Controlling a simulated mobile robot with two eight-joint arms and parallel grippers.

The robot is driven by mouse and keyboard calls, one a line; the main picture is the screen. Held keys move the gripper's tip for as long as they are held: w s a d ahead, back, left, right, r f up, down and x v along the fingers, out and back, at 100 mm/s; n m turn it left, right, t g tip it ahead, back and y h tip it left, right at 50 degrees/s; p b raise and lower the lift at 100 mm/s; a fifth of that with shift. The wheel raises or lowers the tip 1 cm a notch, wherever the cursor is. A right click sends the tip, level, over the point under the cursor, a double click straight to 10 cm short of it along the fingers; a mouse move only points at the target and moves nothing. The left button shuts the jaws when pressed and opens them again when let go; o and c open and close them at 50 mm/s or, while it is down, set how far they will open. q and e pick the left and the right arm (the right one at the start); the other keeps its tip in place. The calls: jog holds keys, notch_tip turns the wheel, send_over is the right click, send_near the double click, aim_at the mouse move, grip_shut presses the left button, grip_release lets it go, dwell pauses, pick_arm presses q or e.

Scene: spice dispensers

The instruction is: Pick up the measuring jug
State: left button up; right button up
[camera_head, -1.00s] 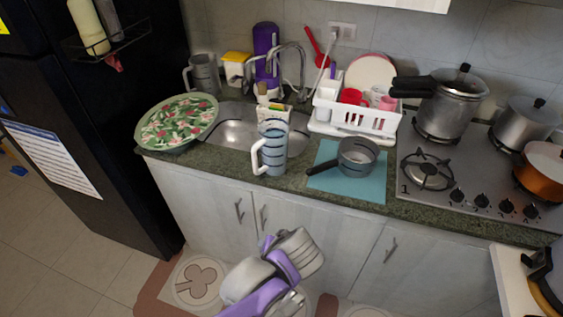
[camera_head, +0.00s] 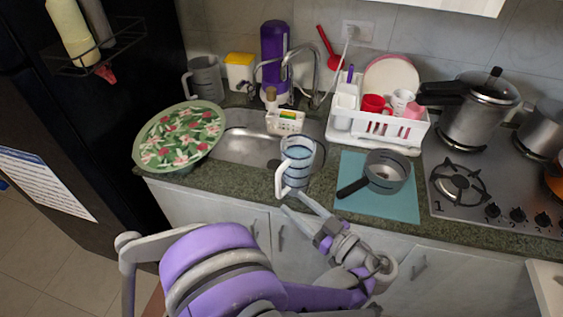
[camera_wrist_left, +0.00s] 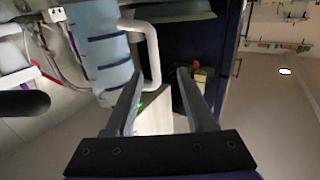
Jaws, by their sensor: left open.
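The clear measuring jug (camera_head: 301,160) with dark bands and a white handle stands upright at the counter's front edge, beside the sink. In the left wrist view, the jug (camera_wrist_left: 103,45) and its white handle (camera_wrist_left: 152,55) show large at the upper left. My left gripper (camera_head: 292,201) is open and empty, just in front of and below the jug's handle. In the left wrist view, the handle lies ahead of the gap between my left fingertips (camera_wrist_left: 159,76); I cannot tell whether they touch it. My right gripper is not in view.
A grey saucepan (camera_head: 386,172) stands on a blue mat (camera_head: 400,207) right of the jug. The sink (camera_head: 245,150) and a floral tray (camera_head: 178,137) are to the left. Another grey jug (camera_head: 205,80) stands behind. A dish rack (camera_head: 385,128) and stove (camera_head: 475,200) are farther right.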

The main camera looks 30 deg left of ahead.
aim_at(277, 187)
pick_arm(q)
jog(key=x, duration=0.5)
jog(key=shift+w+a+r+p, duration=0.15)
jog(key=shift+a+p, duration=0.1)
jog(key=shift+p, duration=0.05)
jog(key=x, duration=0.3)
jog(key=p+x, duration=0.1)
jog(key=x, duration=0.2)
jog(key=shift+w+d, duration=0.15)
jog(key=shift+w, duration=0.2)
jog(key=shift+d, duration=0.1)
jog(key=shift+c, duration=0.7)
grip_shut()
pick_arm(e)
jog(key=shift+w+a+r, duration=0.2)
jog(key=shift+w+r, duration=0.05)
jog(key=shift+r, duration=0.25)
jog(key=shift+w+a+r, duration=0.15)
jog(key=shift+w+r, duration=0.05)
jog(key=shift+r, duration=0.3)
